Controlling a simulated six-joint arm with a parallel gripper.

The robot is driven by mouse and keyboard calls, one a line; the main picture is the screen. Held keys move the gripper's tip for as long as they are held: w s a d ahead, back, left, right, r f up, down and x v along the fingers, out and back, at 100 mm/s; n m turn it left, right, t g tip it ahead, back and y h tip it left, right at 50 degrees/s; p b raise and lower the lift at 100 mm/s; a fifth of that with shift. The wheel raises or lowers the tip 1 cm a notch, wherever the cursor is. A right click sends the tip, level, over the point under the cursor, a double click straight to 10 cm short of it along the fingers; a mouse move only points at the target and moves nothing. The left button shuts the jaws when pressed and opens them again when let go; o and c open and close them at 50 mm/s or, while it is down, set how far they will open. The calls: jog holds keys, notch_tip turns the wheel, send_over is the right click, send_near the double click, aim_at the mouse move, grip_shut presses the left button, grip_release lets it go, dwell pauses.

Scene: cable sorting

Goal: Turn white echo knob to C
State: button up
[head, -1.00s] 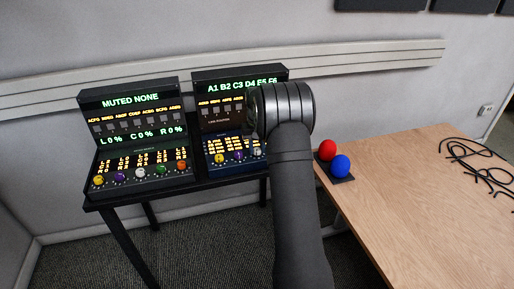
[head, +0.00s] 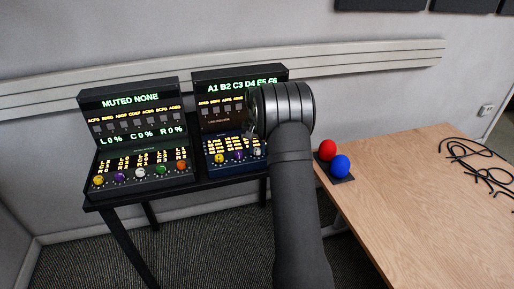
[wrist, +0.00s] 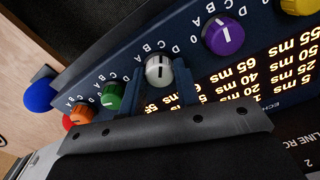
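The white echo knob (wrist: 158,71) sits in the middle of the wrist view on the dark blue panel, with letters A to D around it. A dark mark shows on its face; I cannot tell which letter it points at. My gripper (wrist: 160,78) reaches to the knob, one dark finger on each side. The fingers stand apart, and I see no clear contact with the knob. In the head view, the white knob (head: 258,152) shows beside my arm on the right console (head: 222,147). My gripper's fingers are mostly hidden behind my wrist there.
Purple (wrist: 223,35) and yellow (wrist: 297,4) knobs lie to one side, green (wrist: 112,96) and orange (wrist: 82,114) to the other. A left console (head: 135,150) stands alongside. Red (head: 328,150) and blue (head: 341,166) balls are near the wooden table (head: 410,190).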

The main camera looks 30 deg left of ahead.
aim_at(257, 149)
jog(key=o, duration=0.4)
jog(key=shift+o, duration=0.2)
jog(key=shift+r, duration=0.1)
notch_tip(257, 149, up, 17)
jog(key=shift+r, duration=0.15)
dwell(0.4)
notch_tip(257, 149, down, 18)
jog(key=shift+r, duration=0.25)
dwell(0.3)
jog(key=shift+r, duration=0.1)
